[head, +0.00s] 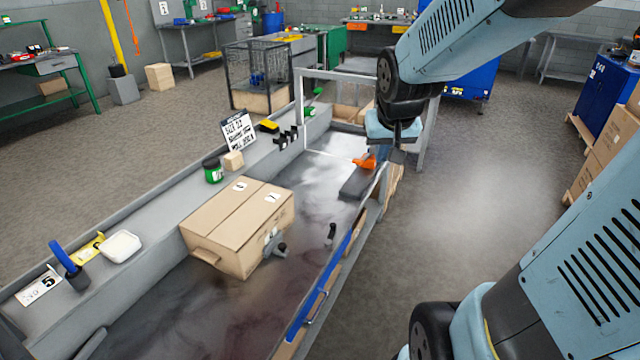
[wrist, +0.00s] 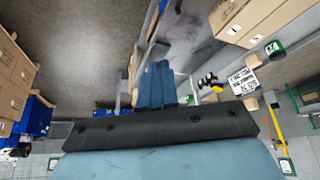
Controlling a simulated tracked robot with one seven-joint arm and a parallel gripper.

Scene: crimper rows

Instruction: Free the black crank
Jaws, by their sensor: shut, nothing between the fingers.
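A dark crank-like piece with a grey part (head: 274,244) lies against the front right of a cardboard box (head: 225,232) on the bench, in the head view. A small black upright handle (head: 331,233) stands on the bench top to its right. I cannot tell for sure which is the black crank. My gripper (head: 383,152) hangs over the far end of the bench, well apart from both, beside an orange piece (head: 365,162) on a dark grey block (head: 357,183). In the wrist view its blue fingers (wrist: 155,84) are together and empty.
The box also shows in the wrist view (wrist: 242,22). A ledge along the bench's left holds a green-and-black tin (head: 213,171), a sign (head: 238,132), a white tray (head: 122,246) and a blue-handled tool (head: 63,258). A grey frame (head: 300,100) stands at the far end. Bench surface near the front is clear.

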